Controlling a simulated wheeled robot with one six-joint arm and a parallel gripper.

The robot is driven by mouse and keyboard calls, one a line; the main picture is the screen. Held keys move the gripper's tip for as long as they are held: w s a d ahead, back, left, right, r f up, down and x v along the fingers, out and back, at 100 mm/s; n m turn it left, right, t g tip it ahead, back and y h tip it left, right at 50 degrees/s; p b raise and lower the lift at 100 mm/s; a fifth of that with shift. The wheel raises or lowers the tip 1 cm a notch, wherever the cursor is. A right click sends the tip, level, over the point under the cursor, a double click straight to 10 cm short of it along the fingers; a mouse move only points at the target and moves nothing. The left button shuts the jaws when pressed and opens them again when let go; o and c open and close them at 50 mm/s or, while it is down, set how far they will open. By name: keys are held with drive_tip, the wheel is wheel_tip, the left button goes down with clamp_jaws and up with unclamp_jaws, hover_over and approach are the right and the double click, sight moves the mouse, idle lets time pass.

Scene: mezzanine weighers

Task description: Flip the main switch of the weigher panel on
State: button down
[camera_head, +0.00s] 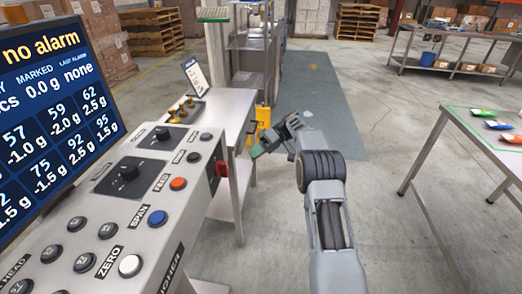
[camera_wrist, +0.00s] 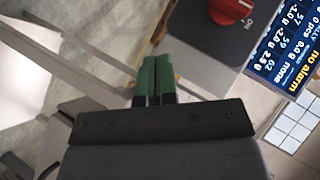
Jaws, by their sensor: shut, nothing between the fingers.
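The weigher panel (camera_head: 150,190) is a sloped grey console at the left in the head view, with knobs and round buttons on top. A red rotary switch (camera_head: 222,169) sits on its right end face. In the wrist view the red switch (camera_wrist: 230,8) is cut by the top edge, on a dark plate with white lettering beside it; its setting is unclear. My gripper (camera_head: 256,151) is shut and empty, its green fingers together, to the right of the switch and apart from it. In the wrist view the fingertips (camera_wrist: 158,60) are below and left of the switch.
A screen (camera_head: 50,90) reading "no alarm" stands behind the panel. A steel table (camera_head: 226,112) with brass weights is beyond it. Another table (camera_head: 465,130) with coloured packets is at the right. Open floor (camera_head: 390,200) lies between.

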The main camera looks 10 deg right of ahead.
drive_tip(key=shift+w+d, duration=0.25)
drive_tip(key=shift+d, duration=0.3)
drive_tip(key=shift+w+d, duration=0.2)
drive_tip(key=shift+d, duration=0.3)
drive_tip(key=s+d+f+m+t+h+p, duration=0.1)
drive_tip(key=s+d+f+m+t+h, duration=0.1)
drive_tip(key=s+f+m+h, duration=0.5)
drive_tip(key=s+d+r+m+t+h+p, duration=0.1)
drive_tip(key=s+r+t+h+p, duration=0.4)
drive_tip(key=s+r, duration=1.6)
drive_tip(key=s+m+t+p, duration=0.1)
drive_tip(key=s+p, duration=0.2)
drive_tip(key=p, duration=0.1)
drive_tip(key=shift+s+r+p, duration=0.35)
drive_tip(key=shift+s+p, duration=0.05)
